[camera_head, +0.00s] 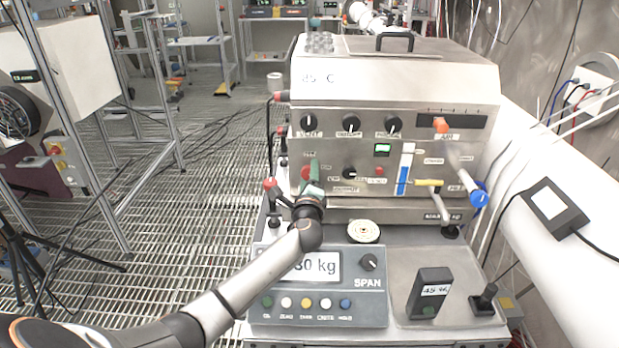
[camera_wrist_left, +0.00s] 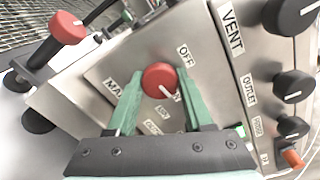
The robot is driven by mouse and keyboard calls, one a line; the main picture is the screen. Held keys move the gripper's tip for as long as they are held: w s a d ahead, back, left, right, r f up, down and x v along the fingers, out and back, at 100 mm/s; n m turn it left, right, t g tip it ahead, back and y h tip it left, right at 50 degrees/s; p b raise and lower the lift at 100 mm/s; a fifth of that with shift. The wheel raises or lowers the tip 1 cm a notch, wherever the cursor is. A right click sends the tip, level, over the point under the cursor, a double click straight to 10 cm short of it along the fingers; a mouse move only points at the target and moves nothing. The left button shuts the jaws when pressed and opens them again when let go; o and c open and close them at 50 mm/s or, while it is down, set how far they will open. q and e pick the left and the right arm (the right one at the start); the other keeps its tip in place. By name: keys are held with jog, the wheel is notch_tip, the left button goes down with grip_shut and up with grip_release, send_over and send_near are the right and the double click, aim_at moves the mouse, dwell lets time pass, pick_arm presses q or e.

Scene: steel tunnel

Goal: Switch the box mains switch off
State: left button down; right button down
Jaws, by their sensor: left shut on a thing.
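The box (camera_head: 395,125) is a steel cabinet with a front panel of knobs and labels. Its mains switch is a red round knob (camera_wrist_left: 159,78) with a white pointer mark, also partly visible in the head view (camera_head: 306,173). The pointer slants to the lower right, away from OFF. My left gripper (camera_head: 313,174) has its green fingers (camera_wrist_left: 160,90) shut on the knob, one on each side. My right gripper is not in view.
Black knobs (camera_head: 351,123) line the panel above. A red-topped valve (camera_wrist_left: 66,27) stands close beside the box's left side. A blue-ended handle (camera_head: 478,197) sticks out at the right.

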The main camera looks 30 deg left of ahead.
pick_arm(q)
jog(key=n+b, duration=0.4)
jog(key=n, duration=0.1)
jog(key=shift+f, duration=0.2)
jog(key=n+b, duration=0.3)
jog(key=n, duration=0.2)
jog(key=shift+n, duration=0.4)
jog(key=shift+r+n+b, duration=0.1)
jog(key=shift+n+b, duration=0.5)
jog(key=shift+n, duration=0.2)
jog(key=shift+n+b, duration=0.45)
jog(key=shift+n, duration=0.65)
jog(key=shift+r+n+b, duration=0.1)
jog(key=shift+n+b, duration=0.2)
jog(key=shift+n, duration=0.6)
jog(key=shift+c, duration=1.4)
grip_release()
jog(key=shift+s, duration=0.1)
